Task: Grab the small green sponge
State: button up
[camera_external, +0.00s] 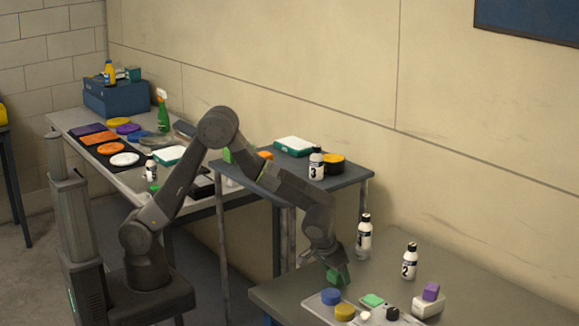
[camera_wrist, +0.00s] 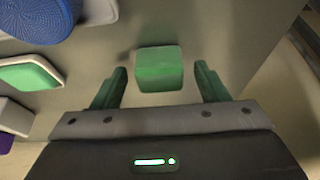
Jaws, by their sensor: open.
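A small green sponge (camera_wrist: 158,68), block-shaped, shows in the wrist view on the grey table top. My gripper (camera_wrist: 161,80) is open, with one green finger on each side of the sponge and a visible gap on both sides. In the external view my gripper (camera_external: 337,275) is low over the near table, just behind the tray. There the sponge cannot be told apart from the green fingers.
Bottles (camera_external: 364,235) and (camera_external: 410,262) stand behind. A raised shelf (camera_external: 345,183) stands beside my arm.

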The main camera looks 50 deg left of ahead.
jog(key=c, duration=1)
jog(key=shift+c, duration=0.2)
